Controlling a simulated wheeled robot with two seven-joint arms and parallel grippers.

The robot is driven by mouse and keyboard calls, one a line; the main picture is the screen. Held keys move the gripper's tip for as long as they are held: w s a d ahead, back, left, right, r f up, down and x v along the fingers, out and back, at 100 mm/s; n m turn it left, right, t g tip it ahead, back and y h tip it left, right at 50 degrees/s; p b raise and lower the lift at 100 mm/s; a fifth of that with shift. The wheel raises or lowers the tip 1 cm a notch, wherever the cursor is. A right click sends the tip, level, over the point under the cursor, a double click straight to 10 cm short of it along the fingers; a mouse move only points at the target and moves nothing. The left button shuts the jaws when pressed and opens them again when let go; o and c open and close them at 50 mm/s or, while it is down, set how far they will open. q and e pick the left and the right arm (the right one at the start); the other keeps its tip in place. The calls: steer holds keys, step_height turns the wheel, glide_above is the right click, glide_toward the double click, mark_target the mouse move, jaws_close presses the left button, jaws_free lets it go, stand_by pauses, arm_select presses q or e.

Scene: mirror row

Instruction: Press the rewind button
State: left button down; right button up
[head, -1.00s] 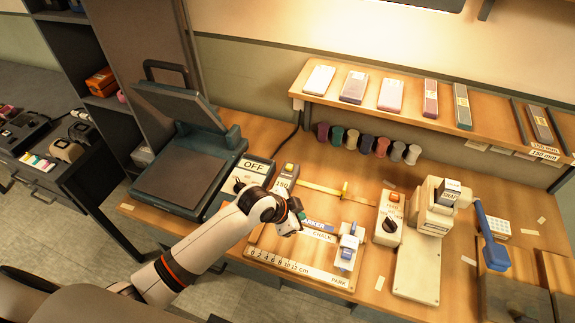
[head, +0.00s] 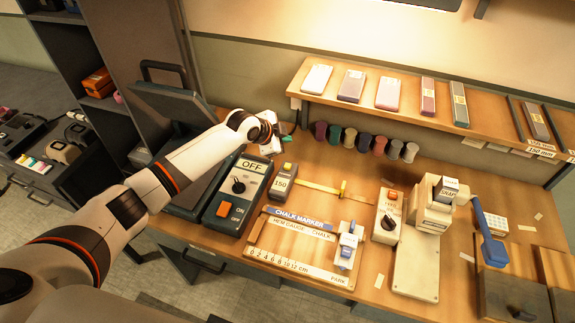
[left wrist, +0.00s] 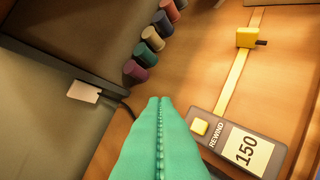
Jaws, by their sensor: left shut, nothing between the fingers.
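The small grey tape unit (head: 283,182) marked 150 lies on the bench, right of the box with the OFF display. It also shows in the left wrist view (left wrist: 240,150), with the word REWIND beside a yellow square button (left wrist: 200,126). The yellow button (head: 288,166) sits at the unit's far end in the head view. A yellow tape (left wrist: 232,85) runs out from the unit to a yellow slider (left wrist: 250,38). My left gripper (head: 288,131) is shut and empty, raised beyond the unit. Its green fingertips (left wrist: 160,100) appear beside the button, apart from it in the picture.
Coloured spools (head: 350,138) hang under the shelf (head: 400,113) at the back. The box with the OFF display (head: 238,195) stands left of the unit. A chalk-marking gauge board (head: 262,259) lies in front, and a stamping machine (head: 417,240) stands to the right.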

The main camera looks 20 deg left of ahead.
arm_select(q)
steer(key=shift+f, duration=0.1)
steer(key=b, duration=0.7)
glide_above(290, 165)
steer(key=s+a, duration=0.1)
steer(key=s, duration=0.1)
step_height(290, 165, down, 8)
steer(key=shift+w+a+r, duration=0.1)
steer(key=shift+w+r, duration=0.05)
steer(key=shift+f, duration=0.5)
steer(key=shift+f, duration=0.1)
stand_by(0.7)
steer(key=shift+f+b, duration=0.3)
steer(key=shift+b, duration=0.1)
steer(key=shift+f+b, duration=0.4)
steer(key=shift+f, duration=0.15)
stand_by(0.6)
steer(key=shift+r, duration=0.1)
steer(key=shift+r+p, duration=0.8)
steer(key=shift+r, duration=0.05)
